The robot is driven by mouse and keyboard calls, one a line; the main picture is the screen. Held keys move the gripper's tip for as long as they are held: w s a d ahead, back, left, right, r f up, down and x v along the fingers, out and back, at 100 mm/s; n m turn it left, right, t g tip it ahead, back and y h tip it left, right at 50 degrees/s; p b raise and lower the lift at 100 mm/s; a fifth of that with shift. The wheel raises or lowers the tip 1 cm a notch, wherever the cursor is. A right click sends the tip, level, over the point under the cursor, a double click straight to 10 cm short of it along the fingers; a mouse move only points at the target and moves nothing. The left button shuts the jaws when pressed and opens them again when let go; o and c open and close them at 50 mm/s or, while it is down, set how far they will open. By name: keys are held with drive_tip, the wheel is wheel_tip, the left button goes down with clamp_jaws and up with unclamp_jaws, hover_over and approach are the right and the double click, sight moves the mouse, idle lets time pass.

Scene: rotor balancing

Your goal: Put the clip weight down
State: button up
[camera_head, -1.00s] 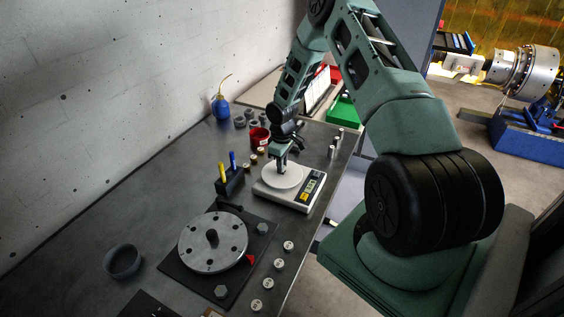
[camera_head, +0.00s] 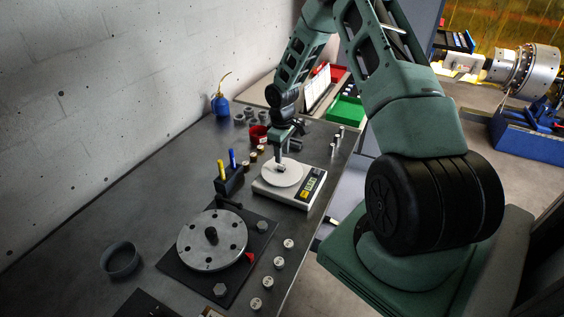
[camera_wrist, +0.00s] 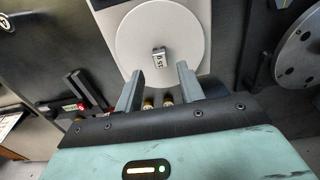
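The clip weight (camera_wrist: 159,57) is a small dark and light block with a printed label, lying on the round white pan (camera_wrist: 150,30) of the scale. In the head view the clip weight (camera_head: 281,168) is a small dark shape on the pan. My gripper (camera_wrist: 158,68) is open, its two grey fingers apart and nothing between them. In the head view my gripper (camera_head: 281,159) is just above the weight, apart from it. The scale (camera_head: 290,194) stands near the table's right edge; its display digits are too small to read.
A rotor disc (camera_head: 212,240) with holes sits on a dark plate in front. A pen holder (camera_head: 229,180), a red cup (camera_head: 258,134) and small brass weights (camera_head: 253,156) stand left of the scale. Several labelled weights (camera_head: 279,262) line the table's right edge.

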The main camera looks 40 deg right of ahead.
sight(282, 164)
wheel_tip(282, 164, up, 7)
drive_tip(key=b, duration=0.2)
drive_tip(key=s+a+r+n, duration=0.1)
drive_tip(key=s+a+r, duration=0.15)
drive_tip(key=a, duration=0.55)
drive_tip(key=s+a+r, duration=0.1)
drive_tip(key=a+r, duration=0.3)
drive_tip(key=a, duration=0.4)
drive_tip(key=s+a+r+n, duration=0.1)
drive_tip(key=s+a+r, duration=0.15)
drive_tip(key=a, duration=0.55)
drive_tip(key=s+a+r+n, duration=0.1)
drive_tip(key=s+a+r, duration=0.1)
drive_tip(key=s+a, duration=0.5)
drive_tip(key=s+a+r+n, duration=0.1)
drive_tip(key=s+a+r, duration=0.2)
drive_tip(key=s+a, duration=0.5)
drive_tip(key=s, duration=0.7)
drive_tip(key=shift+s+y, duration=0.3)
drive_tip(key=shift+s, duration=0.05)
wheel_tip(282, 164, down, 4)
drive_tip(key=b, duration=0.3)
drive_tip(key=shift+r+b, duration=0.2)
drive_tip(key=shift+b, duration=0.1)
